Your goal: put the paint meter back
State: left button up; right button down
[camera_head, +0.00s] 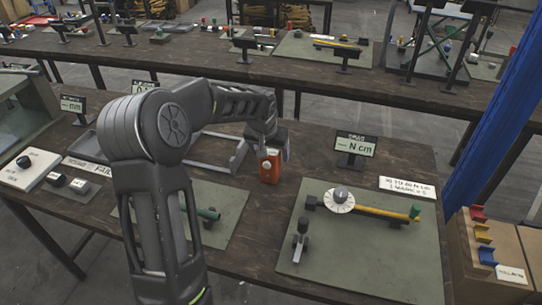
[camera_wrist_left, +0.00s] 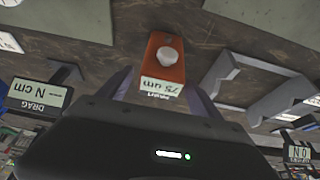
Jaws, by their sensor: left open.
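The paint meter (camera_head: 270,169) is an orange block on the dark wooden bench, near the middle of the head view. In the left wrist view, the paint meter (camera_wrist_left: 172,68) shows a pale knob and a small display reading 75 um. My left gripper (camera_head: 270,145) comes down beside and over its top. In the left wrist view, its two fingers are open, one on each side of the meter; contact cannot be made out. My right gripper is in neither view.
A grey metal frame (camera_head: 228,143) stands left of the meter. A drag display (camera_head: 355,147) and a green mat (camera_head: 345,268) with a dial and yellow bar lie to the right. Another green mat (camera_head: 232,197) lies behind my arm. Bare bench surrounds the meter's front.

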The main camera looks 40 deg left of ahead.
pick_arm(q)
jog(key=b+v, duration=0.1)
jog(key=v, duration=0.9)
jog(key=shift+b, duration=0.35)
jog(key=shift+f, duration=0.2)
